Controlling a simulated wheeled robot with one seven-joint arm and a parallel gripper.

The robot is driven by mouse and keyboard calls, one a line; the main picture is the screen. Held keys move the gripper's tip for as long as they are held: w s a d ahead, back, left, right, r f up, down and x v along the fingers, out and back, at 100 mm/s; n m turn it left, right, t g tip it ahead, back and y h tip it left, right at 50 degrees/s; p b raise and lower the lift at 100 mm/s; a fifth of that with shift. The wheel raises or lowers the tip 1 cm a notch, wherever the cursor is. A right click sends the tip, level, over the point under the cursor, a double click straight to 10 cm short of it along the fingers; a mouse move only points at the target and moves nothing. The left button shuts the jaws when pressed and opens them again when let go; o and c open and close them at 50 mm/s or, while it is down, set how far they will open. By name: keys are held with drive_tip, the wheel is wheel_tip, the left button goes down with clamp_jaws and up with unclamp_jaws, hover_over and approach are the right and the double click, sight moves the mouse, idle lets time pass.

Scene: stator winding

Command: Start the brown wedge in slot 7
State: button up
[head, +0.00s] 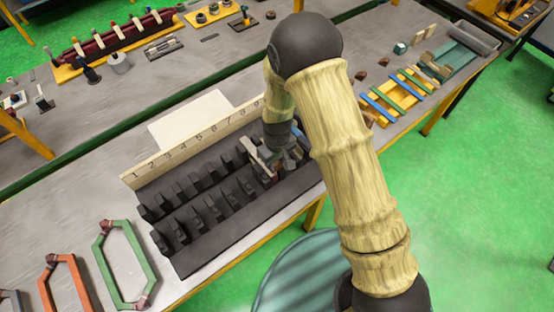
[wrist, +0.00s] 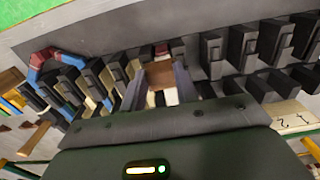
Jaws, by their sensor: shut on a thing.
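My gripper (wrist: 158,92) is shut on the brown wedge (wrist: 160,72), which shows between its two fingers in the wrist view. In the head view my gripper (head: 268,158) is low over the dark stator block (head: 225,235), toward its right, high-number end. The block has two rows of dark upright teeth, and a cream strip (head: 187,143) with slot numbers runs along its back. The wedge is hidden in the head view. I cannot tell which slot it is over, or whether it touches the block. A cream piece (wrist: 164,97) shows just below the wedge in the wrist view.
A blue coil with red ends (wrist: 38,62) sits at the left in the wrist view. Green (head: 125,265) and orange (head: 65,285) hexagonal coils lie left of the block. Coloured strips (head: 400,90) lie on the table at right. A white sheet (head: 190,118) lies behind the block.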

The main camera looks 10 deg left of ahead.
sight(277, 168)
drive_tip(key=shift+f+b, duration=2.1)
drive_tip(key=shift+f, duration=1.1)
drive_tip(key=shift+f, duration=0.1)
drive_tip(key=shift+w+a, duration=0.5)
drive_tip(key=shift+a, duration=0.15)
drive_tip(key=o, duration=1)
drive_tip(key=shift+o, duration=0.2)
drive_tip(key=shift+b, duration=0.3)
wheel_tip(277, 168, up, 17)
drive_tip(key=b, duration=0.4)
drive_tip(key=shift+r, duration=0.2)
drive_tip(key=shift+w+d, duration=0.1)
